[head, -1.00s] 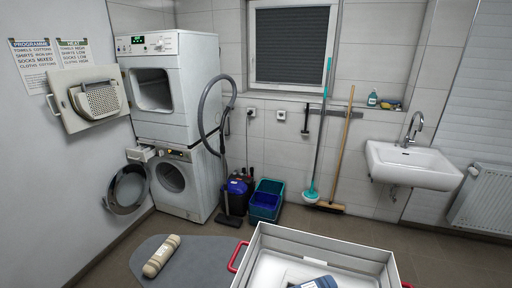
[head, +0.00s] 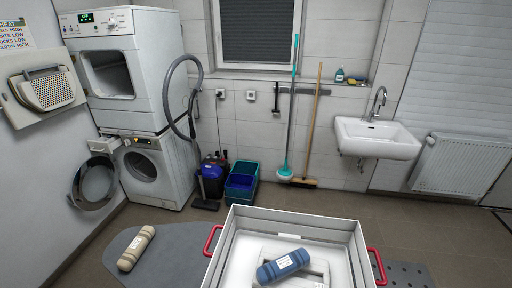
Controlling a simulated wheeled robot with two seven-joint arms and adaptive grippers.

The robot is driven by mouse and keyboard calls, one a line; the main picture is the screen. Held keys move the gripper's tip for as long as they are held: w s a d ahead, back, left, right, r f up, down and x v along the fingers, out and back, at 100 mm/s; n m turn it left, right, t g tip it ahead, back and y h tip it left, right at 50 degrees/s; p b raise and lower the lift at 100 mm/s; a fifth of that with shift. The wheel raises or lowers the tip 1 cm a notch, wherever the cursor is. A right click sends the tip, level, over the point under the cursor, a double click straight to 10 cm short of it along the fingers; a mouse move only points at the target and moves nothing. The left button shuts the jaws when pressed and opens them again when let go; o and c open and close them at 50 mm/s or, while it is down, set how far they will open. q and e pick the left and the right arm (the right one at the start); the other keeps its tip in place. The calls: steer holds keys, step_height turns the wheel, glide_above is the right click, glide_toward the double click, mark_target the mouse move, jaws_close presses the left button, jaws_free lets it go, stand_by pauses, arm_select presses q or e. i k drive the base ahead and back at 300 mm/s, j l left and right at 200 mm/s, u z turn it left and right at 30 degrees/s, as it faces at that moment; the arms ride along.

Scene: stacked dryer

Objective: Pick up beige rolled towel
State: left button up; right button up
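The beige rolled towel (head: 136,248) lies on a grey rounded board (head: 175,262) at the lower left of the head view. It is tilted, with its upper end to the right, and has a pale label and darker bands. Nothing touches it from above. Neither of my grippers shows in the head view.
A white crate (head: 236,228) with red handles stands right of the board and holds a blue rolled towel (head: 284,265). A dryer (head: 122,72) stacked on a washer (head: 150,172) stands at the back left, both doors open. A vacuum (head: 213,172) and bins (head: 241,186) stand beside them.

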mark_target(129, 258)
steer(key=k+j+u, duration=0.1)
steer(key=u, duration=0.35)
steer(key=j+u, duration=0.35)
steer(key=u, duration=0.15)
steer(key=k, duration=0.05)
